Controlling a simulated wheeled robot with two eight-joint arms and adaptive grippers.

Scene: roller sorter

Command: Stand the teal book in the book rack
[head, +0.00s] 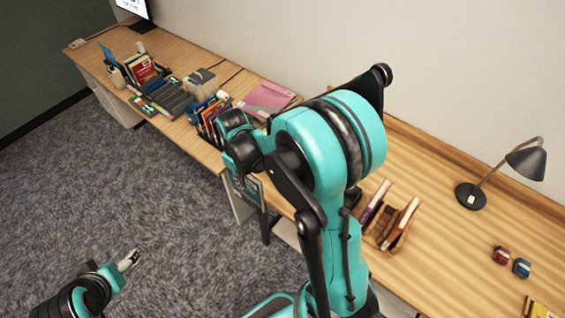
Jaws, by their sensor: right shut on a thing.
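The wooden book rack (372,238) stands on the desk right of my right arm, with a few books leaning in it; my arm hides part of its left side. My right gripper (241,172) hangs down past the desk's front edge, left of the rack and well apart from it, mostly hidden by my own wrist. It is shut on the teal book (250,190), which hangs below it and is partly covered by my arm. My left gripper (129,260) is low at the left over the carpet, far from the desk; its finger gap is too small to judge.
A desk lamp (470,195), a red object (501,255) and a blue object (521,268) stand right of the rack. Books and a pink folder (268,98) crowd the desk's left part. Bare wood lies between the rack and lamp.

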